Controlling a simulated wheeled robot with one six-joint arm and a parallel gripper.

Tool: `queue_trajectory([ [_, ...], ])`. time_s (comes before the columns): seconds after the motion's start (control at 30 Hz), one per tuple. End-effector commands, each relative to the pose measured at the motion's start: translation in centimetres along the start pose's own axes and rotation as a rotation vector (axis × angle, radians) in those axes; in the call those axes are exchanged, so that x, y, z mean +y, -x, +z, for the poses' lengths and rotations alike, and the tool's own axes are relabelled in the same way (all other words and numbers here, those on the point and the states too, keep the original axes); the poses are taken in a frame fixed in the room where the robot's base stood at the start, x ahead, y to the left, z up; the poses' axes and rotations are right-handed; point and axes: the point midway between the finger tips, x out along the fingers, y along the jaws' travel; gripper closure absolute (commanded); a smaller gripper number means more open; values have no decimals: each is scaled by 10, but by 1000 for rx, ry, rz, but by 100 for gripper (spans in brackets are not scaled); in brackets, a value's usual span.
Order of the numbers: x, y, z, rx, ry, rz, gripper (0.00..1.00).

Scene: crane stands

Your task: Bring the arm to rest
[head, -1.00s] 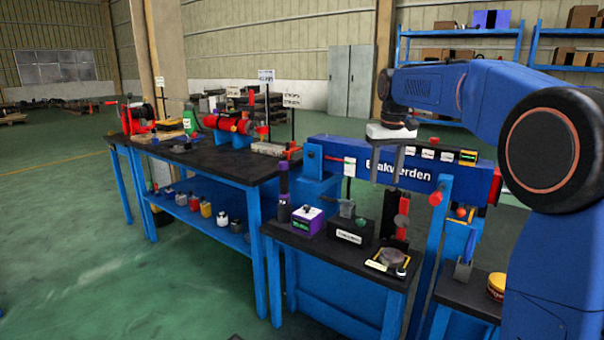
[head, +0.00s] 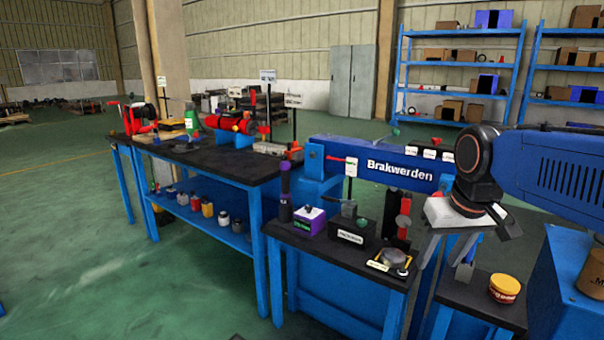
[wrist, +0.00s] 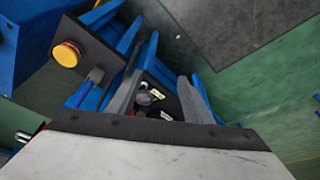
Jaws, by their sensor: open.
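My blue arm (head: 575,170) reaches in from the right edge of the head view, with its dark wrist joint at its left end. My gripper (head: 443,260) hangs from a white body below that joint, tilted down to the left. It is over the gap between the two small black-topped tables. In the wrist view its two grey fingers (wrist: 162,80) stand apart with nothing held between them. Dark items with pale labels show beyond the fingers, lower down. The fingertips are partly hard to make out in the head view.
A blue beam marked Brakwerden (head: 400,172) stands behind the gripper. The front table (head: 335,262) carries boxes and a gauge-like item. A yellow-and-red tub (head: 504,288) stands on the right table (head: 470,295); its yellow lid shows in the wrist view (wrist: 67,53). Green floor at left is clear.

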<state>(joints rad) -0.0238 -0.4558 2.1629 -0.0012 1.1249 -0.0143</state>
Motion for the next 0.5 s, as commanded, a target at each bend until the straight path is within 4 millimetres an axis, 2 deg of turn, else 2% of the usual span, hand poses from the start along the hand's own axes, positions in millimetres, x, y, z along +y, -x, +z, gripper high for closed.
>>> queue_trajectory([
  [0.03,0,-3,18,10,-3,1,54],
  [0.3,2,-34,103,66,-21,5,54],
  [0.5,2,-55,147,94,-31,8,54],
])
